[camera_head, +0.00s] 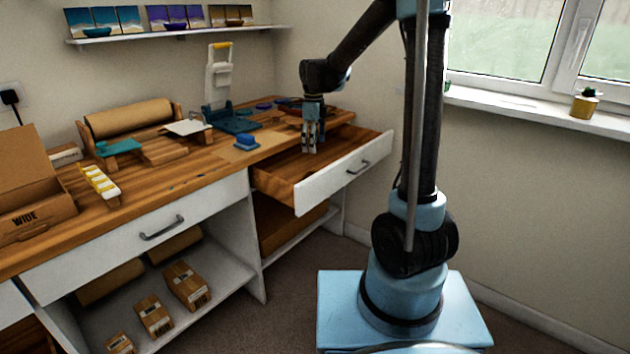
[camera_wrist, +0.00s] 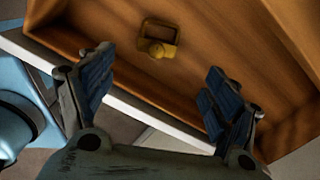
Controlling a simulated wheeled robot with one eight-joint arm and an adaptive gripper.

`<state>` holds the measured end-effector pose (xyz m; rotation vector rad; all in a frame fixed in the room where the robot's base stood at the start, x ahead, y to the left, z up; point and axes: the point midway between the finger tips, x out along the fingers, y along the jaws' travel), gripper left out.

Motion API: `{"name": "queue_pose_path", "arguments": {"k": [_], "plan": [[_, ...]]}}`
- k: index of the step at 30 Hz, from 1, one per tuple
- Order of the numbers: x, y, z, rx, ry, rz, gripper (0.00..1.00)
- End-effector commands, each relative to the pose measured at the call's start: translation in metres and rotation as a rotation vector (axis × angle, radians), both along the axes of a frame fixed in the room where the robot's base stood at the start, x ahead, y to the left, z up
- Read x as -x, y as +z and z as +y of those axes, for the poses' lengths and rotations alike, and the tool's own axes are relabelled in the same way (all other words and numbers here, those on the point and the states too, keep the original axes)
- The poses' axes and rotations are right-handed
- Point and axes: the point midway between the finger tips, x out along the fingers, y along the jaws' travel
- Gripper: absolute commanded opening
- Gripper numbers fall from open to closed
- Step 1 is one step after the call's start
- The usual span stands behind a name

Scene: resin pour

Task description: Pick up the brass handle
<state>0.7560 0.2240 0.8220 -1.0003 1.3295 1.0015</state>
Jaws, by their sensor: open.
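The brass handle (camera_wrist: 158,37) lies on the wooden floor of the open drawer (camera_head: 345,178). It is a small yellow-brown piece with a rectangular frame and a round knob, and it shows in the upper middle of the wrist view. I cannot make it out in the head view. My gripper (camera_head: 311,150) points down over the open drawer. In the wrist view, my gripper (camera_wrist: 157,68) has its two blue-padded fingers spread wide with nothing between them. The handle shows beyond the fingertips, apart from them.
The drawer's white front (camera_head: 345,175) and wooden side walls surround the handle. The workbench (camera_head: 150,200) holds a paper roll (camera_head: 130,117), a teal stand (camera_head: 232,120), a blue block (camera_head: 246,143) and a cardboard box (camera_head: 30,190). The drawer floor around the handle is clear.

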Motion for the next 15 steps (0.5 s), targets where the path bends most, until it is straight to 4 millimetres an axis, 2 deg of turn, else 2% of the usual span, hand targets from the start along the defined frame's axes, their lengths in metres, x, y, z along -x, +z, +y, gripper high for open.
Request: {"name": "queue_pose_path", "arguments": {"k": [9, 15], "plan": [[0.0, -0.051, 0.0, 0.0, 0.001, 0.0, 0.82], [0.0, -0.071, 0.0, 0.0, 0.001, 0.0, 0.82]]}}
